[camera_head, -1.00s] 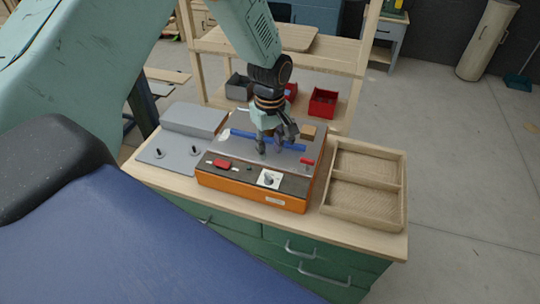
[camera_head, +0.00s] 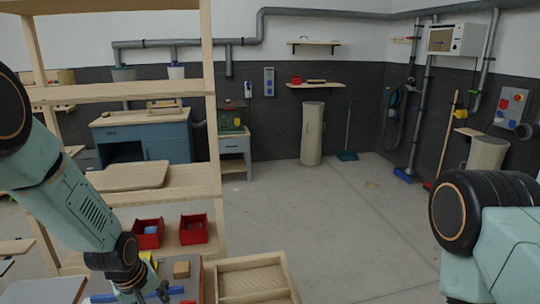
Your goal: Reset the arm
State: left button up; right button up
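My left arm comes in from the left, and its gripper (camera_head: 136,292) points down at the bottom edge of the view. Its fingertips are cut off or hard to make out, so I cannot tell whether it is open or shut. A small part of the grey-topped machine with a blue bar (camera_head: 104,298) shows beside it. A small wooden block (camera_head: 181,270) is just right of the gripper. My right arm shows at the right edge; its gripper is out of view.
A wooden tray (camera_head: 286,277) lies right of the machine. Behind stands a wooden shelf (camera_head: 207,100) with two red bins (camera_head: 194,229) (camera_head: 148,234). A blue workbench (camera_head: 170,140) and a beige cylinder (camera_head: 312,135) stand farther back. The middle floor is clear.

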pick_arm(q)
jog(key=s+d+f+m+g+b, duration=0.1)
jog(key=s+d+f+m+b, duration=0.1)
jog(key=s+f+b, duration=0.8)
jog(key=s+d+f+m+g+b, duration=0.2)
jog(key=s+f+m+b, duration=0.3)
jog(key=s+f+b, duration=0.6)
jog(key=s+f, duration=1.2)
jog(key=shift+s+d+f+y, duration=0.15)
jog(key=shift+s+d+y, duration=0.15)
jog(key=shift+s+d, duration=0.1)
jog(key=shift+s+a, duration=0.1)
